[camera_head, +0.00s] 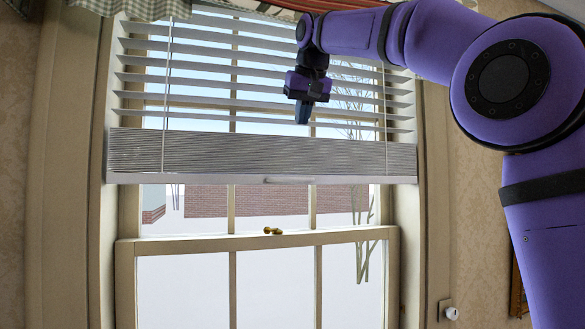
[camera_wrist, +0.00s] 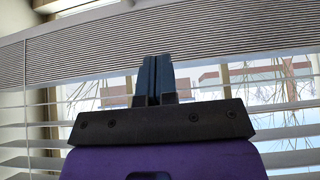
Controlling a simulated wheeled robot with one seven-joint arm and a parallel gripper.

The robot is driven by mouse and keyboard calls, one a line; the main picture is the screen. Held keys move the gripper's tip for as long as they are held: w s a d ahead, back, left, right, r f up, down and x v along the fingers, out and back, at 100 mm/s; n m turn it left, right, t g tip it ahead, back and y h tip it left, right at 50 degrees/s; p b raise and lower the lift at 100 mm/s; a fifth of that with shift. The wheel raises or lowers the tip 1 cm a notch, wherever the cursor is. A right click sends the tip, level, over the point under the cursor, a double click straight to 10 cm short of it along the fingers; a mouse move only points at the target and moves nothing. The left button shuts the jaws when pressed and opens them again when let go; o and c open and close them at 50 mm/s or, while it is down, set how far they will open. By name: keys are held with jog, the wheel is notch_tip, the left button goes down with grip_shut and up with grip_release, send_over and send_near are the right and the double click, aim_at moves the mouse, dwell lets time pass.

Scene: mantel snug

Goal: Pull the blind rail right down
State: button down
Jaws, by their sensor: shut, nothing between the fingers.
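The blind rail (camera_head: 230,180) is a pale bar along the bottom of the blind, with a small handle (camera_head: 289,180) at its middle. It hangs level, partway down the window, just above the lower sash. A stack of gathered slats (camera_head: 260,152) sits on it, and spaced slats (camera_head: 190,85) hang above. My gripper (camera_head: 303,112) is shut and empty, pointing down in front of the spaced slats, above the rail and handle. In the wrist view its closed dark fingers (camera_wrist: 153,80) point towards the stacked slats (camera_wrist: 215,35). I cannot tell how far the fingers are from the blind.
A lower sash (camera_head: 250,241) with a brass catch (camera_head: 272,231) stands below the rail. Checked fabric (camera_head: 135,8) hangs at the top left. A white knob (camera_head: 451,313) is on the right side. The space before the lower panes looks clear.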

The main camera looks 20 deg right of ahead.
send_near(297, 167)
jog(key=f, duration=0.1)
jog(key=a+f, duration=0.1)
jog(key=f, duration=0.1)
jog(key=a+f, duration=0.1)
jog(key=shift+w+f, duration=0.25)
jog(key=shift+f, duration=0.05)
jog(key=f, duration=0.2)
jog(key=shift+s+f, duration=0.3)
jog(key=shift+f, duration=0.1)
jog(key=shift+s+f, duration=0.1)
jog(key=shift+f, duration=0.5)
jog(key=shift+f, duration=0.1)
